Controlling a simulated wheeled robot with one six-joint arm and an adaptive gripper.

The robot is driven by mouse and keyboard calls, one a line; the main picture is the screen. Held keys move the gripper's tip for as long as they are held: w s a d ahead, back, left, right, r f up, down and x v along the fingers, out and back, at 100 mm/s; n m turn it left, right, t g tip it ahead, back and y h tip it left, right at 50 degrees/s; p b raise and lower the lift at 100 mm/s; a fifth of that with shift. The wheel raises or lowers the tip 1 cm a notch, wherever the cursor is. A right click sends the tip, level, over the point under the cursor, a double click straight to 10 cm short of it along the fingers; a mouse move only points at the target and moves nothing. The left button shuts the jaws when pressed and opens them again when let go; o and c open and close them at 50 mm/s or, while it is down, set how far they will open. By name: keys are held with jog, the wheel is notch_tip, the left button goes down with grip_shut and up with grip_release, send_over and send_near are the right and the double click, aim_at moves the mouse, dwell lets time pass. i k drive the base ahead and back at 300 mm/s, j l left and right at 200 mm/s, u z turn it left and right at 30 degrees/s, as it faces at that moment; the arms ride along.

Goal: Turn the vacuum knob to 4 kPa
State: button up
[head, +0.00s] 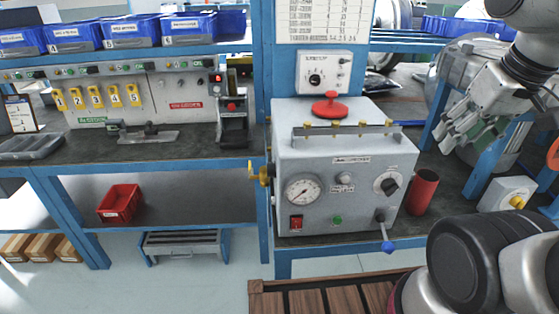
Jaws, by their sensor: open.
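A grey metal unit (343,150) stands on the bench in the head view. Its front carries a black knob (389,187) on a round pale scale plate at the right; the plate's marks are too small to read. A round white pressure gauge (303,192) is at the front left, its reading too small to tell. Another black knob (315,79) sits on a small white panel on the post behind. I cannot read which knob is labelled vacuum. My gripper (456,139) is open and empty at the upper right, apart from both knobs.
A slatted wooden platform (258,300) lies below in front.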

aim_at(270, 167)
jog(key=j, duration=1)
jog(key=k+j+z, duration=0.2)
jog(key=j, duration=0.2)
jog(key=j+z, duration=0.2)
jog(key=j, duration=0.2)
jog(key=k+j+z, duration=0.2)
jog(key=j, duration=0.15)
jog(key=i, duration=0.1)
